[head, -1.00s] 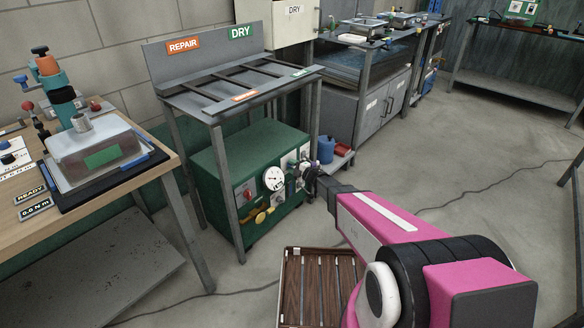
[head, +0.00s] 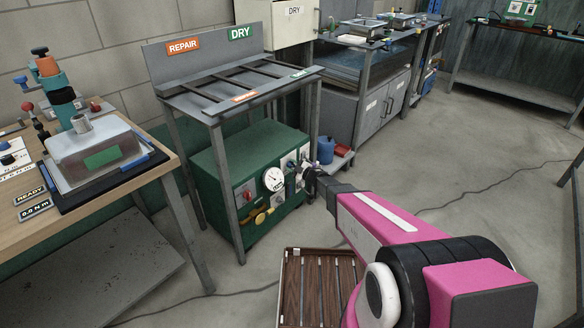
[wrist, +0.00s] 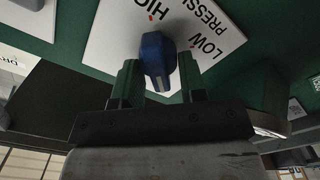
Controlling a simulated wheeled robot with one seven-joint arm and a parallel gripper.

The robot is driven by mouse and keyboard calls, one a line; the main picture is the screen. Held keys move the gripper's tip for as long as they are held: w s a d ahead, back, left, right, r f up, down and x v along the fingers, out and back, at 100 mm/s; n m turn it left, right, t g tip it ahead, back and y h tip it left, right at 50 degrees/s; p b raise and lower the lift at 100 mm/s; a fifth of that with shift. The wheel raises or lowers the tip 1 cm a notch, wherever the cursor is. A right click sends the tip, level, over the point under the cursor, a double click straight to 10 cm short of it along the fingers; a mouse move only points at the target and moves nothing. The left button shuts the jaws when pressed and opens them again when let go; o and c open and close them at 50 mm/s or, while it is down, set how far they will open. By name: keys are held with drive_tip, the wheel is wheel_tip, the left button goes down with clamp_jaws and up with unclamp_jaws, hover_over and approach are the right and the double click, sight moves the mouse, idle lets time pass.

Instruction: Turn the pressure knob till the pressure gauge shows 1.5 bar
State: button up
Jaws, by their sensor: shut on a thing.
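The green cabinet (head: 213,183) under the rack bench carries a round white pressure gauge (head: 273,179) on its front. Its needle is too small to read in the head view. In the wrist view a blue knob (wrist: 157,56) stands on a white plate (wrist: 112,40) marked with HIGH and LOW PRESSURE lettering, partly cut off. My gripper (wrist: 159,72) has its two green fingers on either side of this knob and is shut on it. In the head view my gripper (head: 304,176) reaches the cabinet front just right of the gauge; the knob is hidden there.
A red knob (head: 246,194) and yellow handles (head: 259,218) sit on the cabinet left of and below the gauge. A bench leg (head: 230,185) stands before the cabinet. A blue container (head: 325,150) stands to the right. A slatted wooden tray (head: 291,285) lies on the floor.

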drive_tip(key=shift+m, duration=0.3)
drive_tip(key=o, duration=0.9)
drive_tip(key=shift+s+d, duration=0.1)
drive_tip(key=v, duration=1)
drive_tip(key=shift+s+d, duration=0.2)
drive_tip(key=shift+d, duration=0.05)
drive_tip(key=shift+d, duration=0.1)
